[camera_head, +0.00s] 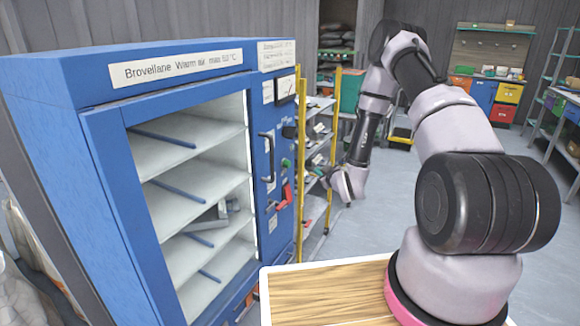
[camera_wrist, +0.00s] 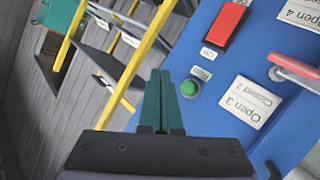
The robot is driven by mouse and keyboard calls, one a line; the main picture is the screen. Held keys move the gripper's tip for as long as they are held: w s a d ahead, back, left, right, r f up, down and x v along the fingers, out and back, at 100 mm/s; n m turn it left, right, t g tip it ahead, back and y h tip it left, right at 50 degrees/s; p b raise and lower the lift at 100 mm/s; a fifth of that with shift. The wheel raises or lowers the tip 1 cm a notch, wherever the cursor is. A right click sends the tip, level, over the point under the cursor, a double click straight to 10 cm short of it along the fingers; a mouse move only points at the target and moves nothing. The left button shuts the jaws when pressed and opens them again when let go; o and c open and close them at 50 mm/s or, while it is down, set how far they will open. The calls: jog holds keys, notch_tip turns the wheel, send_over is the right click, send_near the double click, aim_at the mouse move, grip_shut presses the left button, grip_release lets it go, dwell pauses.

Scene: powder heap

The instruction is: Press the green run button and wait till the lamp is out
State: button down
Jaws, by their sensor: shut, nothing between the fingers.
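The blue cabinet (camera_head: 120,80) stands at left with its control strip on the right side of its front. The round green run button (camera_wrist: 190,88) is on this blue panel, just right of my fingertips in the wrist view. My gripper (camera_wrist: 160,72) has green fingers shut together, with nothing between them. I cannot tell how far the tips stand off the panel. A red rectangular piece (camera_wrist: 225,25) sits beside an "On" label; whether it is a lamp or a switch is unclear. In the head view my gripper (camera_head: 325,178) is right of the control strip.
A red-handled lever (camera_wrist: 296,70) is on the panel near white "Open" labels (camera_wrist: 250,100). A dark door handle (camera_head: 268,157) sticks out from the cabinet. Yellow posts (camera_head: 333,140) and shelving stand behind my gripper. A wooden-topped table (camera_head: 325,295) is in front; open floor lies to the right.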

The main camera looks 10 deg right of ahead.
aim_at(290, 164)
jog(key=w+a, duration=0.5)
jog(key=a, duration=0.2)
dwell(0.3)
jog(key=shift+w+a, duration=0.1)
dwell(1.8)
jog(key=shift+w+a, duration=0.2)
jog(key=shift+a, duration=0.1)
jog(key=shift+w+a, duration=0.6)
jog(key=shift+a, duration=0.25)
dwell(1.2)
jog(key=shift+d, duration=0.1)
jog(key=shift+s+d, duration=0.85)
jog(key=shift+d, duration=0.2)
jog(key=shift+s+d, duration=0.75)
jog(key=shift+d, duration=0.3)
jog(key=shift+s+d, duration=0.7)
jog(key=shift+d, duration=0.3)
